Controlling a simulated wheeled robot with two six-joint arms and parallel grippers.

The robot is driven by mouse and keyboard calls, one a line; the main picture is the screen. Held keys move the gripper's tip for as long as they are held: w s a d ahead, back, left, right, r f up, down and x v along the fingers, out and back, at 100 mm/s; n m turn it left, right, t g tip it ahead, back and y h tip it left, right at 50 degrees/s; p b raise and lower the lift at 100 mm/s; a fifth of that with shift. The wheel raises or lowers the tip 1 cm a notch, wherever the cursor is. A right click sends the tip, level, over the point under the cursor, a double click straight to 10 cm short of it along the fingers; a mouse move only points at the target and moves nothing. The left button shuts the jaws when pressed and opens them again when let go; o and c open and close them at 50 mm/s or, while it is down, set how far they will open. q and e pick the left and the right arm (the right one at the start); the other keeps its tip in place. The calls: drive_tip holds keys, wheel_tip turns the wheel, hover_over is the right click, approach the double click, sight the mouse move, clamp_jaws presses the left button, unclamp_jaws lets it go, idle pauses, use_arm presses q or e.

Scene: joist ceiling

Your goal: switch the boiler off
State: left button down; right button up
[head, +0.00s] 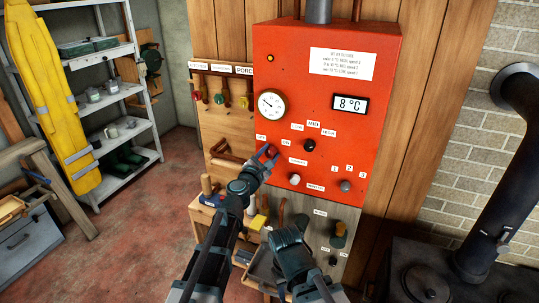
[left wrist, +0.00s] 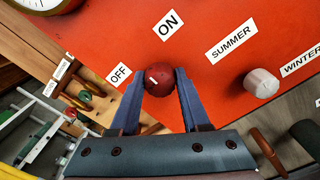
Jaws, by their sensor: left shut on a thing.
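The boiler (head: 300,75) is a red cabinet on a plank wall, with a dial gauge (head: 271,104), a display (head: 350,104) reading 8 °C and a small amber lamp (head: 270,58). A round red knob (left wrist: 160,82) sits below an ON label (left wrist: 167,25) and right of an OFF label (left wrist: 118,75). A small white mark shows left of the knob's middle; I cannot tell surely which way it points. My left gripper (head: 266,153) is shut on this knob, one finger on each side, also in the left wrist view (left wrist: 160,92).
Other controls sit close by: a black knob (head: 309,145), a white summer/winter knob (head: 294,179) and a grey knob (head: 346,186). Coloured valve handles (head: 219,98) hang at the left. A black stove (head: 425,284) with its pipe stands at the right. Red floor (head: 140,215) is open at the left.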

use_arm(q)
drive_tip(key=shift+c, duration=1.9)
unclamp_jaws()
drive_tip(key=shift+s, duration=0.1)
drive_tip(key=v, duration=1.3)
drive_tip(key=shift+s+a, duration=0.2)
drive_tip(key=shift+s, duration=0.15)
drive_tip(key=shift+f, duration=0.15)
